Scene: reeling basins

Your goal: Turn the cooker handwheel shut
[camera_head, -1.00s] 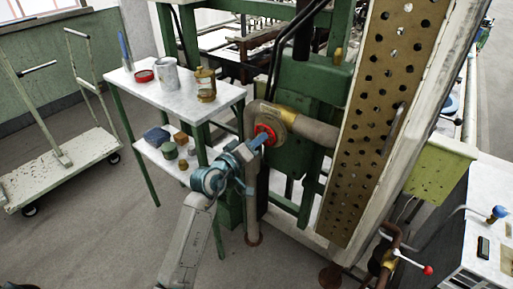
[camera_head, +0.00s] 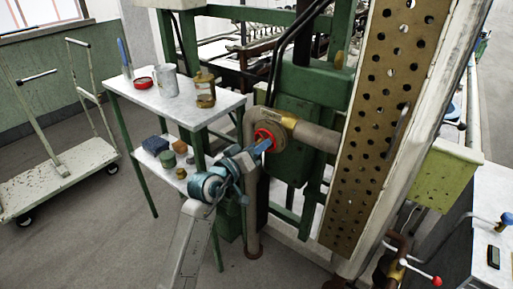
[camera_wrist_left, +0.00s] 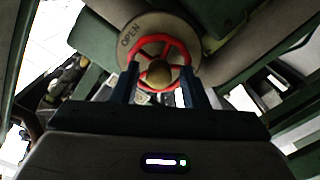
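The cooker handwheel (camera_head: 264,138) is a red spoked wheel on a brown pipe valve, in front of the green machine frame. In the left wrist view the handwheel (camera_wrist_left: 161,39) fills the top middle, with a brass-coloured hub and a plate reading "OPEN" behind it. My left gripper (camera_head: 264,147) is at the wheel, coming from the lower left. In the wrist view its two dark fingers (camera_wrist_left: 160,72) are spread wide, their tips at the left and right of the wheel with the hub between them. Whether they touch the rim is unclear. My right gripper is out of view.
A white-topped table (camera_head: 180,100) left of the wheel holds tins, a jar and a red lid, with small blocks on its lower shelf. A perforated brown panel (camera_head: 375,130) stands on the right. A flat cart (camera_head: 60,175) stands far left. The floor between is clear.

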